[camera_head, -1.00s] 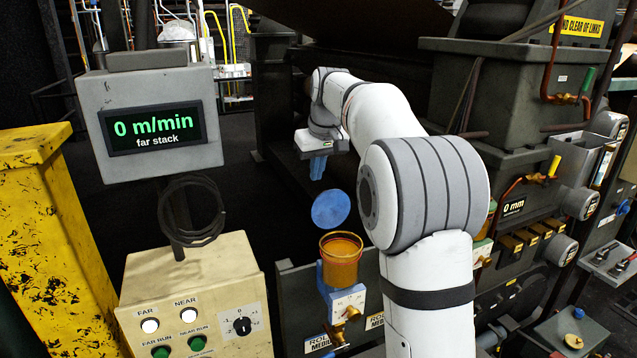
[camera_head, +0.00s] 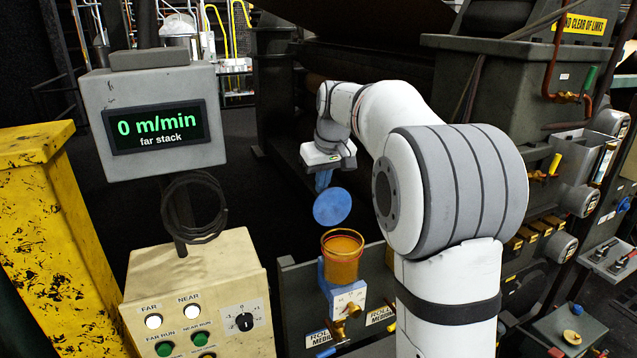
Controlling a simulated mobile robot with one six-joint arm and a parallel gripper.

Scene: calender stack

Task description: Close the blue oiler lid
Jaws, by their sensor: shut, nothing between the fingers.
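The blue oiler lid (camera_head: 332,207) is a round disc. It stands raised above and behind the orange oiler cup (camera_head: 342,262), whose open top shows. The cup sits on a small pale block with a brass valve (camera_head: 338,324) below it. My gripper (camera_head: 322,187) has blue fingers pointing down just above and behind the lid's upper edge. The fingers are together with nothing between them. The lid hides the fingertips in part, and I cannot tell whether they touch it.
A cream control box (camera_head: 196,293) with knobs and buttons stands at lower left, under a grey display (camera_head: 152,125) reading 0 m/min. A yellow post (camera_head: 40,230) is at far left. Dark machinery with pipes and gauges fills the right. Dark open floor lies left of my gripper.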

